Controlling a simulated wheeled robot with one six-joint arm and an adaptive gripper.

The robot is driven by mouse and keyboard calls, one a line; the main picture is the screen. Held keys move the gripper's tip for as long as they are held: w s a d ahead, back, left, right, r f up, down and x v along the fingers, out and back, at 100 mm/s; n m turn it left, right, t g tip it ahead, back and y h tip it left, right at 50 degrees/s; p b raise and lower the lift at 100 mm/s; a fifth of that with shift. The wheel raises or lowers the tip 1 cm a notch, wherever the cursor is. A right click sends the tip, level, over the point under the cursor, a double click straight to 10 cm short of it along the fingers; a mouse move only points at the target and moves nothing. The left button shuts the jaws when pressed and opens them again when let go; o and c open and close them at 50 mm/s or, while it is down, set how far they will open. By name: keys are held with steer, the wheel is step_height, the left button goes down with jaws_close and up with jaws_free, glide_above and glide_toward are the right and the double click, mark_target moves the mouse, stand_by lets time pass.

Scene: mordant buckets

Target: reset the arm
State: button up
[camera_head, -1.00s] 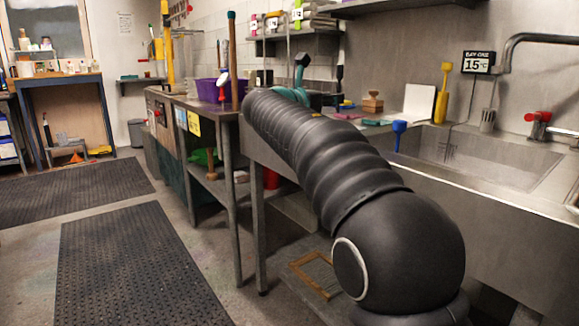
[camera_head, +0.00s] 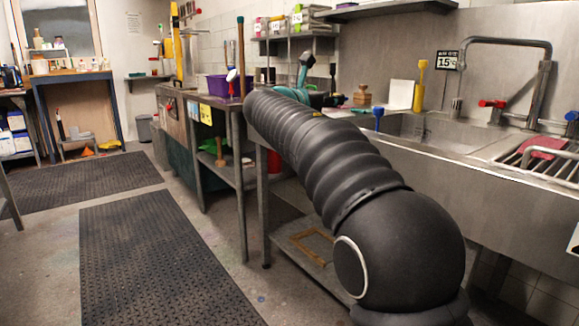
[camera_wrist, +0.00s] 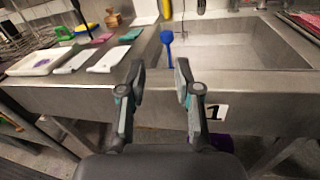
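My arm (camera_head: 340,170) is black and ribbed and stretches from the lower right toward the back of the bench in the head view. Its far end lies largely behind the arm there. In the wrist view my gripper (camera_wrist: 161,75) has its two grey and teal fingers apart with nothing between them. It hangs in front of the metal sink's front edge, and I see no contact with the sink. The blue tool (camera_wrist: 168,45) at the sink's left side shows beyond the fingertips, apart from them.
The sink (camera_head: 430,133) and its tap (camera_head: 545,90) stand right of my arm. A bench with a purple bin (camera_head: 217,88) stands left of it. White trays (camera_wrist: 75,60) lie left of the sink. Dark floor mats (camera_head: 160,255) leave open floor at left.

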step_height(320, 180, down, 12)
steer(key=a+m+g+y, duration=0.2)
steer(key=m+y, duration=0.1)
steer(key=m, duration=0.2)
steer(key=s+d+f+m+g+y, duration=0.2)
steer(key=s+f+m+g+y, duration=0.1)
steer(key=s+f+m, duration=0.55)
steer(key=s+d+f+m+g+y, duration=0.1)
steer(key=s+f+m, duration=0.3)
steer(key=s, duration=0.8)
steer(key=s+d+f+m+y, duration=0.3)
steer(key=s+f+m, duration=0.1)
steer(key=s, duration=0.8)
steer(key=s+d+f+m+g+y, duration=0.1)
steer(key=s+f+m, duration=0.3)
steer(key=s, duration=0.8)
steer(key=shift+s+d+m+g+y, duration=0.25)
steer(key=shift+d+m+g+y, duration=0.15)
steer(key=shift+y, duration=0.2)
